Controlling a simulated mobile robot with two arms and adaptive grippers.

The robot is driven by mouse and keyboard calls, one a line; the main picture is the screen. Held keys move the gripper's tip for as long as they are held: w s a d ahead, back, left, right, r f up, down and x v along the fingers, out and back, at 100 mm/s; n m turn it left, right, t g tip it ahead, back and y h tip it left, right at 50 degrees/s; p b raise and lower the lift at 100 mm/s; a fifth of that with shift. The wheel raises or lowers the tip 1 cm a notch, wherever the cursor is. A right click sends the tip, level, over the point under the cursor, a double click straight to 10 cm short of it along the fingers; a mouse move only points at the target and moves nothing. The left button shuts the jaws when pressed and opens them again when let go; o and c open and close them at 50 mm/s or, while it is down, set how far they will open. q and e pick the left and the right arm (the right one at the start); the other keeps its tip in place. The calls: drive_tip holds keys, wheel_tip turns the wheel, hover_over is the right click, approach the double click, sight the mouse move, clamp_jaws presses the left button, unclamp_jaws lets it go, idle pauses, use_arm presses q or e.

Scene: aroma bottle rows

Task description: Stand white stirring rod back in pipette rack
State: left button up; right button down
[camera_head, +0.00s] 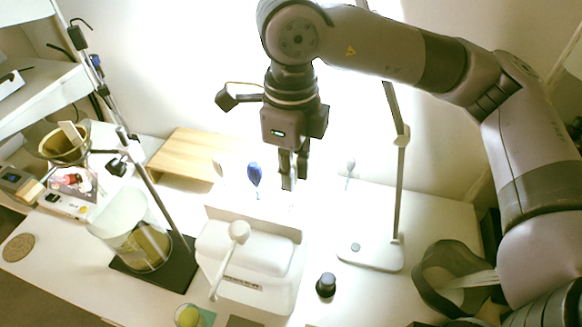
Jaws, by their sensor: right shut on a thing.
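My right gripper (292,183) points straight down over the back of the table, just right of a blue-bulbed pipette (254,173). Its fingers are shut on a thin pale thing, taken to be the white stirring rod, whose outline is lost in the glare. The blue-bulbed pipette stands upright behind the white box-shaped container. The pipette rack is washed out around its foot, so its edges and holes cannot be made out. I cannot tell whether the rod touches the rack. My left gripper is out of view.
A white container (255,262) with a pale round-ended handle (239,232) stands in front. A lamp base (370,252) with an upright arm is to the right.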

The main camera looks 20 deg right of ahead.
drive_tip(key=c, duration=1.5)
unclamp_jaws()
drive_tip(key=shift+o, duration=0.2)
drive_tip(key=shift+r, duration=0.1)
drive_tip(key=shift+r+p, duration=1.3)
drive_tip(key=shift+r, duration=1.05)
drive_tip(key=shift+r+p, duration=1.4)
drive_tip(key=shift+r, duration=1.15)
drive_tip(key=shift+f, duration=0.1)
